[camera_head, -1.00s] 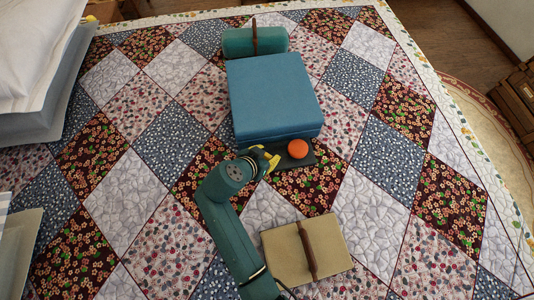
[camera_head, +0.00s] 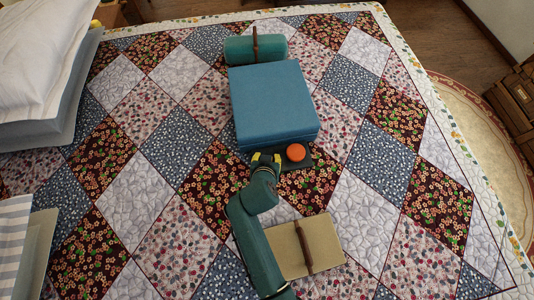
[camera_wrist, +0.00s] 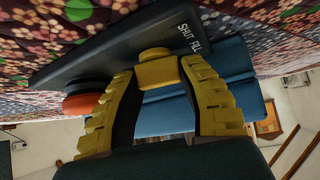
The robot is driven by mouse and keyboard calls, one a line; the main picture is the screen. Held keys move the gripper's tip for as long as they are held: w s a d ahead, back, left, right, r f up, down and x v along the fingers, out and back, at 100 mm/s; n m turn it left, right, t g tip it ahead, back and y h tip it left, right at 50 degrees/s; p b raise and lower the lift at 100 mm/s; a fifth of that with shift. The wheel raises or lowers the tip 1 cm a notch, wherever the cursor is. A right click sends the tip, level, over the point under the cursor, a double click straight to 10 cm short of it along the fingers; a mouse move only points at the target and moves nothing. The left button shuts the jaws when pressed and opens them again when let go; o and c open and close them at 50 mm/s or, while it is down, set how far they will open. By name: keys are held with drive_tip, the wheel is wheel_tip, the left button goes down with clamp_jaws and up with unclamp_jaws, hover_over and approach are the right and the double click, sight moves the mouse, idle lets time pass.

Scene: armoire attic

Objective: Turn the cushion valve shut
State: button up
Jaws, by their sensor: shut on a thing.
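The valve is a small yellow knob (camera_wrist: 158,72) on a dark plate (camera_head: 322,159) at the near edge of the blue cushion (camera_head: 272,100). In the wrist view the plate (camera_wrist: 110,50) carries the words "SHUT" and "FILL", the second partly cut off. My gripper (camera_head: 266,157) has yellow ridged fingers. In the wrist view my gripper (camera_wrist: 160,78) is shut on the yellow knob, one finger on each side. The knob is hidden by the gripper in the head view, and its exact turn angle cannot be told.
A round orange button (camera_head: 295,152) sits on the same plate, close beside my gripper. A green roll with a strap (camera_head: 240,48) lies behind the cushion. A tan strapped book (camera_head: 322,243) lies near my arm. The patchwork quilt (camera_head: 400,200) is clear to the right.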

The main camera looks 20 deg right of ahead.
drive_tip(key=n+y+p, duration=0.1)
drive_tip(key=p, duration=0.1)
drive_tip(key=n+t+y+p, duration=0.1)
drive_tip(key=n, duration=0.1)
drive_tip(key=shift+d+r+n+y+p, duration=0.1)
drive_tip(key=shift+r+n+y+p, duration=0.1)
drive_tip(key=shift+n+y+p, duration=0.15)
drive_tip(key=shift+f+n+y+p, duration=0.2)
drive_tip(key=shift+n+y+p, duration=0.1)
drive_tip(key=shift+n+y, duration=0.45)
drive_tip(key=n+y+b, duration=0.2)
drive_tip(key=n, duration=0.1)
drive_tip(key=shift+f+n+y, duration=0.3)
drive_tip(key=shift+s+n+g+y+b, duration=0.1)
drive_tip(key=shift+n+g+y+b, duration=0.4)
drive_tip(key=shift+n+y+b, duration=0.85)
drive_tip(key=shift+n, duration=0.35)
drive_tip(key=o, duration=1.2)
drive_tip(key=shift+r+h, duration=0.15)
drive_tip(key=shift+h, duration=0.1)
drive_tip(key=shift+r, duration=0.1)
